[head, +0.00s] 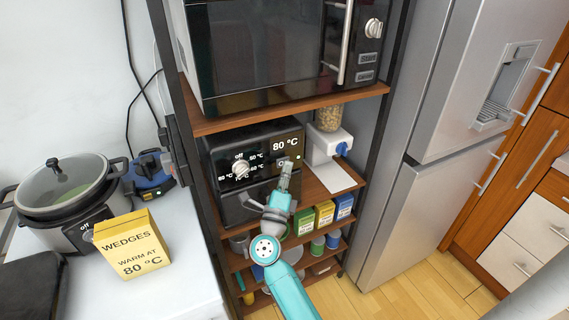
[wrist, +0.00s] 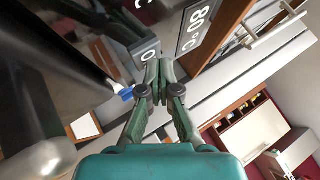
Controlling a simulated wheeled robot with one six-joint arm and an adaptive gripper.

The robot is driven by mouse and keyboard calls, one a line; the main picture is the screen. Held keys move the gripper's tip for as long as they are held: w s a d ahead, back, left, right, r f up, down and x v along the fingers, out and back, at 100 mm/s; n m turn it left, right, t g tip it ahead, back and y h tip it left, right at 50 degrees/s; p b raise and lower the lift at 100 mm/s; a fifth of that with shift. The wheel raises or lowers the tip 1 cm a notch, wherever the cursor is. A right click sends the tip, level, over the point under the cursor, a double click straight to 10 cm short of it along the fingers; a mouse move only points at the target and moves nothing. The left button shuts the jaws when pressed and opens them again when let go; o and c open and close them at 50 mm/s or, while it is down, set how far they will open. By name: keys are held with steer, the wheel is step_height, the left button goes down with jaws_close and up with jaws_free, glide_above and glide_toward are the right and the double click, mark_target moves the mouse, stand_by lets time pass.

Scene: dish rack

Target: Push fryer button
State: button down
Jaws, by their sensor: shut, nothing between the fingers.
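The black fryer (head: 222,151) stands on a middle shelf in the head view, with a silver dial (head: 240,168) whose pointer is near the "off" mark. An "80 °C" label (head: 286,144) shows on its front at the upper right. Below the label is a small grey button, partly hidden by my gripper; a grey piece marked with a round sign shows in the wrist view (wrist: 148,50), beside the label (wrist: 197,28). My gripper (head: 287,165) is shut and empty, its tips right at the button area. I cannot tell whether they touch it. The fingers show in the wrist view (wrist: 160,66).
A microwave (head: 270,55) sits on the shelf above. A white dispenser (head: 328,146) stands right of the fryer. Small boxes (head: 324,214) sit on the shelf below. A yellow "WEDGES, WARM AT 80 °C" box (head: 131,245) and a pot (head: 70,190) stand on the left counter.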

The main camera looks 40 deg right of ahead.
stand_by(0.8)
steer(key=shift+s+a, duration=0.15)
steer(key=shift+s, duration=0.3)
steer(key=shift+s, duration=0.1)
steer(key=s, duration=0.1)
steer(key=s+a, duration=0.1)
steer(key=s, duration=0.3)
steer(key=shift+s+a, duration=0.25)
steer(key=shift+a, duration=0.05)
stand_by(0.5)
steer(key=s+a+f+n+y, duration=0.3)
steer(key=s+a+n+y, duration=0.3)
steer(key=s+n, duration=0.5)
steer(key=s+a+f+n+t+y, duration=0.1)
steer(key=s+a+f+n+y, duration=0.3)
steer(key=s+a+n, duration=0.5)
steer(key=s+a+f+n+t+y, duration=0.1)
steer(key=s+a+f+n+y, duration=0.3)
steer(key=s+a+n+y, duration=0.3)
steer(key=s+n+y, duration=0.2)
steer(key=s+n, duration=0.3)
steer(key=s, duration=0.5)
steer(key=shift+a+f+n, duration=0.2)
steer(key=shift+f+n, duration=0.05)
steer(key=shift+n, duration=0.15)
